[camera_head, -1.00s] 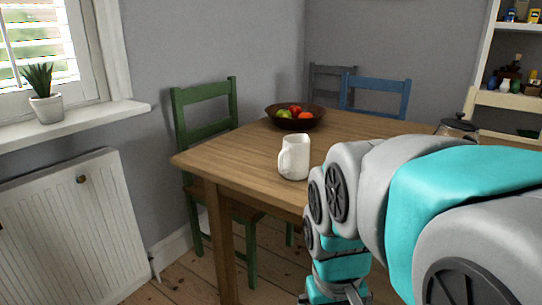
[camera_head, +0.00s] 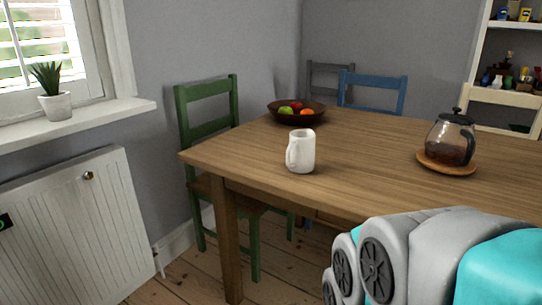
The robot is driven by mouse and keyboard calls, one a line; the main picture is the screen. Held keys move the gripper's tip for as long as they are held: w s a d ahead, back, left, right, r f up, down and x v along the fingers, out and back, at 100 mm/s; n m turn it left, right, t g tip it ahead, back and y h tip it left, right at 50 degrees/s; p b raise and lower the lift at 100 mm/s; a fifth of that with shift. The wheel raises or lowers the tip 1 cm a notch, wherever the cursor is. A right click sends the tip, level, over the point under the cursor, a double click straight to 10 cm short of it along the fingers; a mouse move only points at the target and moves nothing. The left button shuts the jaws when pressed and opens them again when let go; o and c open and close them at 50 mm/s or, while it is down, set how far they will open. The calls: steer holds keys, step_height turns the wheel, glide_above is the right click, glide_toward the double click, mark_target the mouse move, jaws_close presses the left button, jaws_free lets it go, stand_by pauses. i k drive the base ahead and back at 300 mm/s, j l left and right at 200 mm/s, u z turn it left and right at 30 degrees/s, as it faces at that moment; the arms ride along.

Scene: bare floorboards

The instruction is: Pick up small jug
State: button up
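A small white jug (camera_head: 301,151) stands upright on the wooden table (camera_head: 360,150), near its front left part. Its handle is on the left side. My arm shows at the bottom right, lower than the tabletop and in front of the table. My gripper is outside the picture now, so its opening does not show. Nothing touches the jug.
A dark fruit bowl (camera_head: 296,112) sits at the table's far left corner. A glass coffee pot (camera_head: 450,138) stands on a round wooden board (camera_head: 446,169) to the right. A green chair (camera_head: 210,125) is at the table's left end. The tabletop around the jug is clear.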

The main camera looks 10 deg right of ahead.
mark_target(300, 151)
steer(key=k+j, duration=0.2)
steer(key=j, duration=0.2)
steer(key=k+j+z, duration=0.15)
steer(key=j, duration=0.25)
steer(key=k+j, duration=0.2)
steer(key=j, duration=0.2)
steer(key=z, duration=0.05)
